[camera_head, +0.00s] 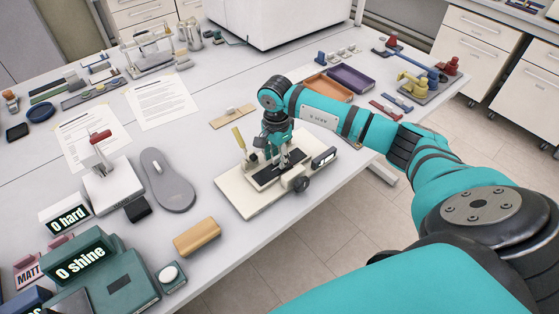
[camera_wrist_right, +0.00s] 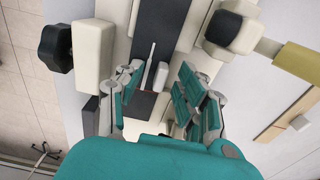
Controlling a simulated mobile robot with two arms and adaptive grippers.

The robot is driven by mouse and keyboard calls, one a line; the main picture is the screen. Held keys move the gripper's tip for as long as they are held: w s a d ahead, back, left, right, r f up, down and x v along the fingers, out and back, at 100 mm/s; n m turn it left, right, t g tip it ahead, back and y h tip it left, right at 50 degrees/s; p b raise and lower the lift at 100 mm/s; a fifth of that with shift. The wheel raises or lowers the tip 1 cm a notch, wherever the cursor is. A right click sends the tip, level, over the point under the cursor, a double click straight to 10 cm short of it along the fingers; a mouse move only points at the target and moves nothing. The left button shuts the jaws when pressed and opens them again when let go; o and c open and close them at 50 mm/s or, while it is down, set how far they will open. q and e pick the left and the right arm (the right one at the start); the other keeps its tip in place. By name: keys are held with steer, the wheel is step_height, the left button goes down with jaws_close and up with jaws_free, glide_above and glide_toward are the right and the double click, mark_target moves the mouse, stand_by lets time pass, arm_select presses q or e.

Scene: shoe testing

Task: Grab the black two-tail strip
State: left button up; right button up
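The black strip (camera_head: 265,178) lies along the middle of a cream-coloured bench device (camera_head: 240,197). In the right wrist view the black strip (camera_wrist_right: 162,28) runs down from the top edge towards my fingers; its two tails cannot be told apart clearly. My right gripper (camera_head: 281,158) points down over the device. In the wrist view its teal fingers (camera_wrist_right: 158,78) are apart, one on each side of the dark strip and a thin pale upright piece (camera_wrist_right: 149,66). Nothing is visibly clamped between them. My left gripper is not in view.
The device has a black knob (camera_head: 301,184), a display block (camera_head: 325,157) and a yellow-handled lever (camera_head: 239,138) close to my gripper. A grey shoe sole (camera_head: 167,180) and a tan block (camera_head: 197,237) lie to the left. Orange (camera_head: 325,88) and purple (camera_head: 352,80) trays stand behind.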

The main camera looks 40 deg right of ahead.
steer(key=shift+c, duration=0.5)
jaws_close()
steer(key=shift+r, duration=0.15)
